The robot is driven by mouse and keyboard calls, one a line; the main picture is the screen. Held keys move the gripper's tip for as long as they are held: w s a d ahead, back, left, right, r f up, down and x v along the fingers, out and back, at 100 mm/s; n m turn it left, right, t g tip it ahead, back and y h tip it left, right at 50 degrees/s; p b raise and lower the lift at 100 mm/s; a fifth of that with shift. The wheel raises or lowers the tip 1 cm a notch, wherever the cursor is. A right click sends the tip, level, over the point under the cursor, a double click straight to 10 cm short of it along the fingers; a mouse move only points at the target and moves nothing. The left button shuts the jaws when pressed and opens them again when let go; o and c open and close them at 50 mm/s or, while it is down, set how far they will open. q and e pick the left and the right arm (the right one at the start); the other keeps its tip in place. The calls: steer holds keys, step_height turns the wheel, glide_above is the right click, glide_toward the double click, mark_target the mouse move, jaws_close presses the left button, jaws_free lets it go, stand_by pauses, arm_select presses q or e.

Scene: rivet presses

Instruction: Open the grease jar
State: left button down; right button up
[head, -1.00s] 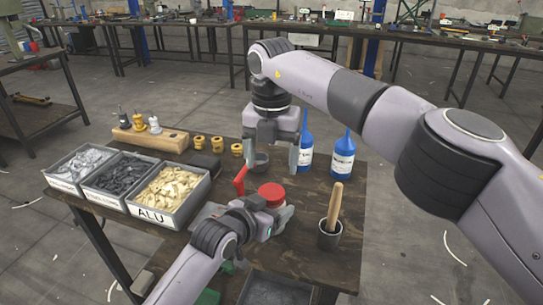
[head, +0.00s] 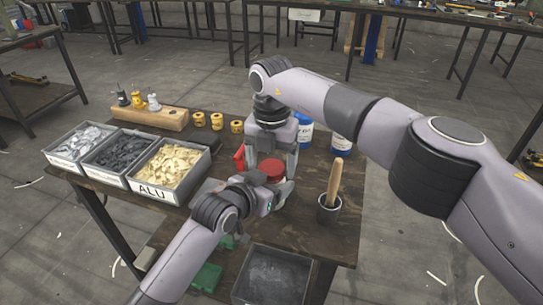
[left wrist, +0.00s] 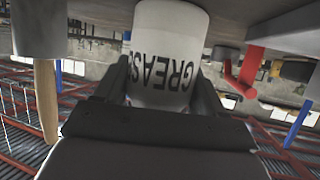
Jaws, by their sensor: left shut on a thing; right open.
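The grease jar shows its red lid (head: 271,171) in the head view. Its white body (left wrist: 168,50), lettered GREASE, shows upside down in the left wrist view. My left gripper (head: 276,192) is shut on the jar body, with a finger on each side. The jar stands on the dark table (head: 310,235). My right gripper (head: 271,160) is open and points down at the lid, one finger to each side. I cannot tell whether its fingers touch the lid.
A dark pot (head: 328,212) with a wooden handle (head: 335,180) stands close on the right. A red lever (head: 239,158) is just left. Part bins (head: 165,190) fill the left side.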

steer(key=c, duration=1.1)
steer(key=n, duration=0.3)
steer(key=o, duration=1.2)
steer(key=shift+r, duration=0.1)
